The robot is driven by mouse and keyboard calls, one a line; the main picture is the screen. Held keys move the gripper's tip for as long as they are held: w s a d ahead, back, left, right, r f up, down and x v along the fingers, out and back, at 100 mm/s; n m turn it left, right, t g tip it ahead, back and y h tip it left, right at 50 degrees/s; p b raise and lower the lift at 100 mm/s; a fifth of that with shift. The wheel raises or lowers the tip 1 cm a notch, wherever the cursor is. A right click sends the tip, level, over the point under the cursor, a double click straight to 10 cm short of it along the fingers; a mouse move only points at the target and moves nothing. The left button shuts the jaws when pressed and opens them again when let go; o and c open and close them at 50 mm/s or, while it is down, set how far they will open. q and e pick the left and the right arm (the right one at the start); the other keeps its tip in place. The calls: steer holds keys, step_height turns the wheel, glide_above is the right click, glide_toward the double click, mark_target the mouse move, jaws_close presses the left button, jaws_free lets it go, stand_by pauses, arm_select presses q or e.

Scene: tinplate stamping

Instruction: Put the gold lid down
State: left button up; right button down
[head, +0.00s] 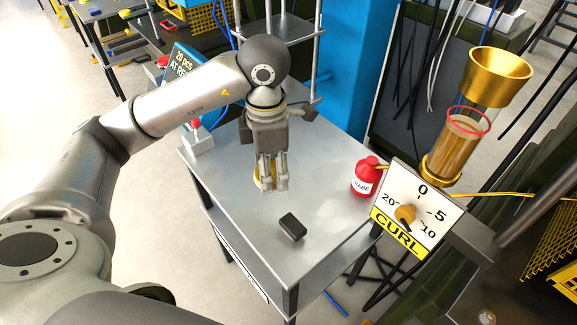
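The gold lid (257,181) shows as a small gold patch behind and between the fingers of my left gripper (272,184). Most of the lid is hidden by the fingers. My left gripper points down at the grey metal table (238,212) and appears shut on the lid. The lid is at or just above the table top; I cannot tell if it touches. My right gripper is not in view.
A black block (292,226) lies near the table's front. A red bottle (365,177) stands at the right edge, by the CURL dial (408,214). A white box (199,140) with a red button and a sign (183,65) are at the left. Bare table surrounds the gripper.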

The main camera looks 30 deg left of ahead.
arm_select(q)
steer(key=shift+w+a+f+n, duration=0.15)
steer(key=shift+w+a+n, duration=0.1)
steer(key=shift+n, duration=0.25)
steer(key=w+a+f+p, duration=0.1)
steer(key=w+a+f, duration=0.2)
steer(key=w+a, duration=0.2)
steer(key=shift+w+a+f, duration=0.3)
steer(key=shift+w, duration=0.4)
steer(key=w+a+f, duration=0.1)
steer(key=w+f, duration=0.1)
steer(key=f, duration=0.1)
steer(key=w+a+f+p, duration=0.1)
steer(key=f, duration=0.1)
steer(key=shift+w+a, duration=0.1)
steer(key=shift+a, duration=0.2)
steer(key=shift+w+a+f, duration=0.3)
steer(key=shift+f, duration=0.3)
step_height(320, 180, down, 2)
steer(key=shift+f+p, duration=0.2)
steer(key=shift+p, duration=0.35)
steer(key=shift+f, duration=0.3)
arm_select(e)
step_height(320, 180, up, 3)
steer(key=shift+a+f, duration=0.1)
arm_select(q)
steer(key=shift+f, duration=0.1)
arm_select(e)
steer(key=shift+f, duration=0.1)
